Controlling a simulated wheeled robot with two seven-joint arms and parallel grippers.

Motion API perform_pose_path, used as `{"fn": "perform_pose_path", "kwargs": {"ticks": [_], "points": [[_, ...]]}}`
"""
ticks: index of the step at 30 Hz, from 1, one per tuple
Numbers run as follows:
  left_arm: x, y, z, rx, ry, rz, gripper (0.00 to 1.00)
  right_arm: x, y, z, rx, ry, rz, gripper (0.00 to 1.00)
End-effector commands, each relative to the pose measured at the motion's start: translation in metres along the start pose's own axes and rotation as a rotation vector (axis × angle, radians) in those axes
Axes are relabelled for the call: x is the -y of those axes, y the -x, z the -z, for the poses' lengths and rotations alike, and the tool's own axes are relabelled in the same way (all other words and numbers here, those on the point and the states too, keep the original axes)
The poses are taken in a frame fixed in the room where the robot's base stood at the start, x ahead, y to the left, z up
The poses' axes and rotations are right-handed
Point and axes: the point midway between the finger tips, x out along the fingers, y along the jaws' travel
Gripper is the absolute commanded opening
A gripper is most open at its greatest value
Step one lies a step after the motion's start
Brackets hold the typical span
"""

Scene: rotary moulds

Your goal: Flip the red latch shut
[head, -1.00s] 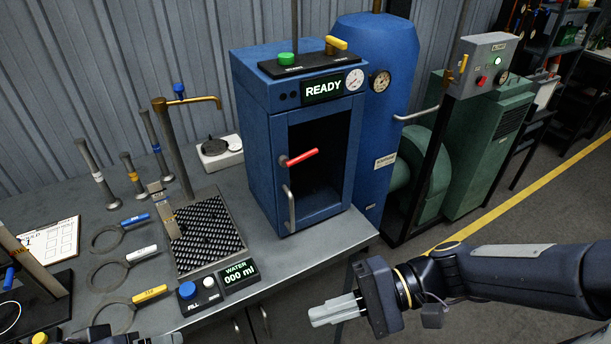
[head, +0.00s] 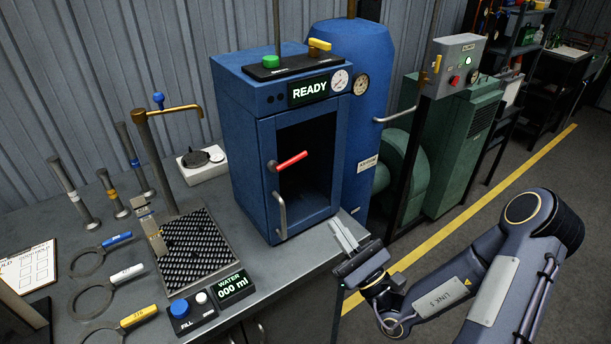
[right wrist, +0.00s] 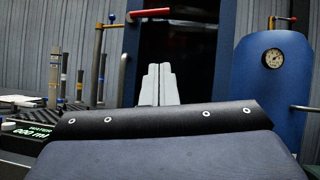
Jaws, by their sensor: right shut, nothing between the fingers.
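The red latch (head: 289,161) is a bar on the front of the blue cabinet (head: 244,158), pivoted at the left of the door opening. It sticks out to the right and slightly up across the opening. It also shows at the top of the right wrist view (right wrist: 149,13). A silver handle (head: 281,216) is below it. My right gripper (head: 343,235) is shut and empty, in front of and below right of the latch, near the table corner, apart from it. In the right wrist view its fingers (right wrist: 158,86) point towards the dark opening. My left gripper is not in view.
A READY display (head: 309,91) tops the cabinet. A blue tank (head: 365,50) stands behind right. On the table (head: 255,297) are a brass tap (head: 170,110), a drain grid, a water panel (head: 236,286) and several ring tools. Open floor lies to the right.

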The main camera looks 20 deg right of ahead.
Motion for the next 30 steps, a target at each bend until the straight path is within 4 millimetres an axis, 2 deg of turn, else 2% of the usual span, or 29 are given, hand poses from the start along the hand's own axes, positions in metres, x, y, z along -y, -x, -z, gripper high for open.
{"fn": "perform_pose_path", "kwargs": {"ticks": [5, 8, 21, 24, 30], "points": [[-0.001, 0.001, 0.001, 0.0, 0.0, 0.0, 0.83, -0.001, -0.003, -0.001, 0.001, 0.0, -0.003, 0.0], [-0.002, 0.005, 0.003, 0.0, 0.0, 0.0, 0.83, -0.001, -0.013, -0.002, 0.004, 0.0, -0.005, 0.0], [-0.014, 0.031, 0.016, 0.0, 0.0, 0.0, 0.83, -0.001, -0.103, -0.004, 0.004, -0.001, -0.005, 0.0], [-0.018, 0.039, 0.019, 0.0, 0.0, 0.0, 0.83, -0.001, -0.115, -0.016, 0.003, -0.001, -0.006, 0.0], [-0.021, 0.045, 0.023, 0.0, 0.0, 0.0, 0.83, -0.001, -0.127, -0.028, 0.001, -0.001, -0.005, 0.0]]}}
